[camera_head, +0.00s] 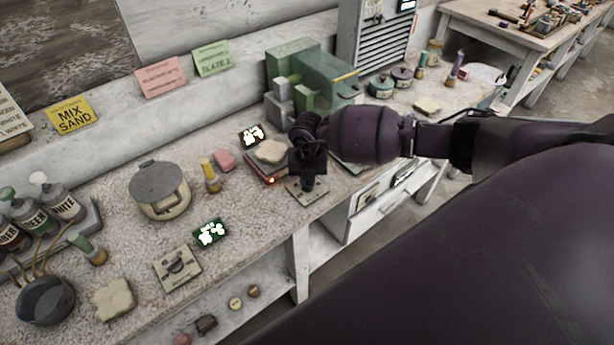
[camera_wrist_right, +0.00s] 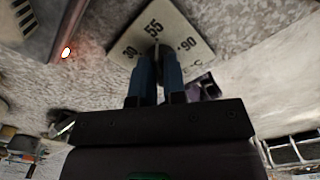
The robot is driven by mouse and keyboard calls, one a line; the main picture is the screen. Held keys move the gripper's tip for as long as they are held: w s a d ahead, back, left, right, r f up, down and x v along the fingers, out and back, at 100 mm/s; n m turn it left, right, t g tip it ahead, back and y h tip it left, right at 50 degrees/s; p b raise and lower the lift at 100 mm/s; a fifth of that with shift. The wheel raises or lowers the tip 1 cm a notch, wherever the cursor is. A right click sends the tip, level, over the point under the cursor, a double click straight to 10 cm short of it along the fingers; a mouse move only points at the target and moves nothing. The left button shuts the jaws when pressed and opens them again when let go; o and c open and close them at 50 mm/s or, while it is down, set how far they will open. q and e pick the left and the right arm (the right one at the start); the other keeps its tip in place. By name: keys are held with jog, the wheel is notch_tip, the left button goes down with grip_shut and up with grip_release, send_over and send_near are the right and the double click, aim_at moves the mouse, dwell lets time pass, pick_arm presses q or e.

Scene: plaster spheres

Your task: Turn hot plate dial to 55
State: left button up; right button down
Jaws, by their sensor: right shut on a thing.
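The dial plate (camera_head: 310,197) lies flat on the bench near its front edge, under my right gripper (camera_head: 307,182). In the right wrist view the pale dial plate (camera_wrist_right: 197,44) shows the marks 30, 55 and 90, with 55 at the middle. My right gripper (camera_wrist_right: 158,68) reaches down onto the plate and is shut on the dial knob, just below the 55 mark. The fingers hide most of the knob, so its exact pointing is hard to tell. The hot plate (camera_head: 270,178), with a lit red lamp and a pale lump on it, stands beside the dial plate. My left gripper is not in view.
A second dial plate (camera_head: 192,271) lies further left. A lidded round pot (camera_head: 160,192), a yellow-topped brush (camera_head: 210,175) and a green display (camera_head: 210,233) stand between. A green machine (camera_head: 325,80) stands behind my right gripper. An open drawer (camera_head: 375,210) juts from the bench front.

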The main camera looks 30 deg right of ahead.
dwell(0.4)
jog(key=c, duration=1.2)
grip_release()
notch_tip(320, 180, up, 11)
jog(key=shift+f+b, duration=0.1)
jog(key=shift+b, duration=0.25)
